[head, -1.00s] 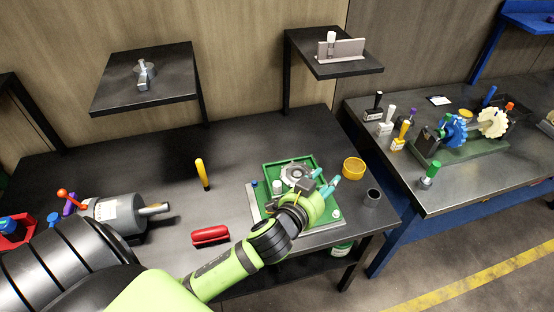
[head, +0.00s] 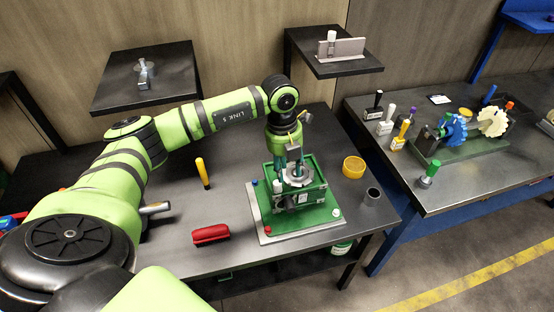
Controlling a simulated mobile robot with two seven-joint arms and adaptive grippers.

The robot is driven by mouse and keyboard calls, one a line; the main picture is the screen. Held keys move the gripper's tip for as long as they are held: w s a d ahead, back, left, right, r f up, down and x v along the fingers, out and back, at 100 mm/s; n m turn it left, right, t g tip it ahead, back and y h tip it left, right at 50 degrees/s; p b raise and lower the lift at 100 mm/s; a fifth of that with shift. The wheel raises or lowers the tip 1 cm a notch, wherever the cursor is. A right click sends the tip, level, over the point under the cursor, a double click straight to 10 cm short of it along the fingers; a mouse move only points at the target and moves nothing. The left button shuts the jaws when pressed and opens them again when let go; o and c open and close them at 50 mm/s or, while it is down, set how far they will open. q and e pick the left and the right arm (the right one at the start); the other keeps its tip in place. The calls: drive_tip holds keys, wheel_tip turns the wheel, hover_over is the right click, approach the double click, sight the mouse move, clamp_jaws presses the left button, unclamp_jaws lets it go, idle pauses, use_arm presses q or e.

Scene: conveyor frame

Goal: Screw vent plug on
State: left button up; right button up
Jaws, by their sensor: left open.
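A green open-topped gearbox housing (head: 303,198) stands on a grey base plate (head: 272,238) on the dark workbench. A grey round part sits inside it, partly hidden by my gripper. A small white cylinder (head: 277,186) shows at the housing's left side; I cannot tell whether it is the vent plug. My left gripper (head: 291,178) comes down from above with its teal fingers apart over the housing opening. I see nothing between the fingers, but their tips are too small to judge contact. My right gripper is not in view.
A yellow ring-shaped cup (head: 353,167) and a dark grey cup (head: 372,196) stand right of the housing. A red tool (head: 210,235) and a yellow-handled tool (head: 202,172) lie to the left. Raised shelves (head: 335,62) stand behind. A second bench (head: 470,185) is at right.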

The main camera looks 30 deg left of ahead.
sight(277, 183)
use_arm(q)
drive_tip(key=shift+a+r+y, duration=0.25)
drive_tip(key=shift+a+y, duration=0.15)
drive_tip(key=shift+a, duration=0.7)
drive_tip(key=shift+s+a+n, duration=0.15)
drive_tip(key=shift+a+n, duration=0.15)
drive_tip(key=shift+a, duration=0.05)
wheel_tip(277, 183, down, 9)
drive_tip(key=b, duration=0.6)
drive_tip(key=shift+f, duration=0.15)
drive_tip(key=shift+r, duration=0.3)
drive_tip(key=c, duration=0.5)
clamp_jaws()
drive_tip(key=n, duration=1.1)
drive_tip(key=shift+w+r, duration=0.1)
drive_tip(key=shift+w, duration=0.1)
drive_tip(key=n, duration=1.1)
drive_tip(key=shift+n, duration=0.4)
drive_tip(key=shift+d+n, duration=0.15)
drive_tip(key=shift+n, duration=1.65)
drive_tip(key=shift+o, duration=2.3)
unclamp_jaws()
drive_tip(key=shift+s, duration=0.15)
